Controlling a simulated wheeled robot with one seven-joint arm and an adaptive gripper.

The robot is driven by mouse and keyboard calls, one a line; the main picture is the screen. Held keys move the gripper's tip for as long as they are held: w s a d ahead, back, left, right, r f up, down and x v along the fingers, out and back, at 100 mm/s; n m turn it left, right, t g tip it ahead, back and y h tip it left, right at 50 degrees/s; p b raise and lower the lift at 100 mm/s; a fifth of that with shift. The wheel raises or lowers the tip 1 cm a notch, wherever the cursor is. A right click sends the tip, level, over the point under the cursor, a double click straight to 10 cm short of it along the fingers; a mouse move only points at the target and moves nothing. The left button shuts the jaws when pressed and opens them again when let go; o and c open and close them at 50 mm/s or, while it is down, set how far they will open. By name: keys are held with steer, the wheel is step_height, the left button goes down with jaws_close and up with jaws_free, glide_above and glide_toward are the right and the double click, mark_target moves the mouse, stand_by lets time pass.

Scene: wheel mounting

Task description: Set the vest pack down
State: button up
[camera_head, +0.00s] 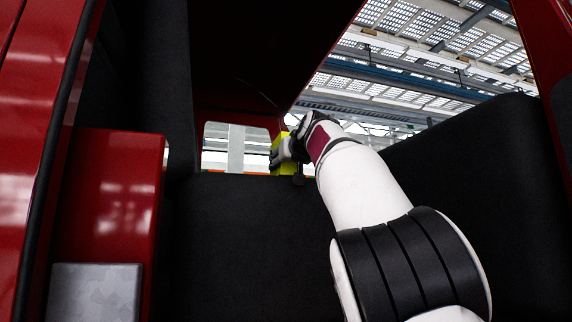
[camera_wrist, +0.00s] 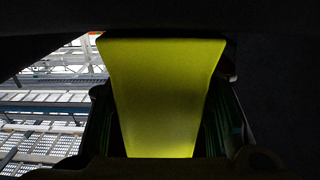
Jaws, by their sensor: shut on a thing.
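The vest pack (camera_head: 279,155) is a yellow block at the middle of the head view, at the far end of my arm. My gripper (camera_head: 287,151) is shut on it. In the wrist view the vest pack (camera_wrist: 164,98) fills the middle, with dark gripper fingers (camera_wrist: 164,122) on both sides of it. In the head view it shows just above the top edge of a dark panel (camera_head: 245,225); whether it touches that panel cannot be told. Part of the pack is hidden behind my gripper.
Red body panels (camera_head: 110,190) of a vehicle stand at the left, with a grey metal block (camera_head: 95,290) below. A dark sloped surface (camera_head: 490,150) rises at the right. A window opening (camera_head: 236,146) lies behind the pack. A dark surface (camera_wrist: 160,15) crosses the top of the wrist view.

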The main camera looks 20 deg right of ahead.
steer(key=shift+s, duration=0.15)
steer(key=o, duration=1.4)
steer(key=shift+f, duration=0.15)
steer(key=shift+o, duration=0.2)
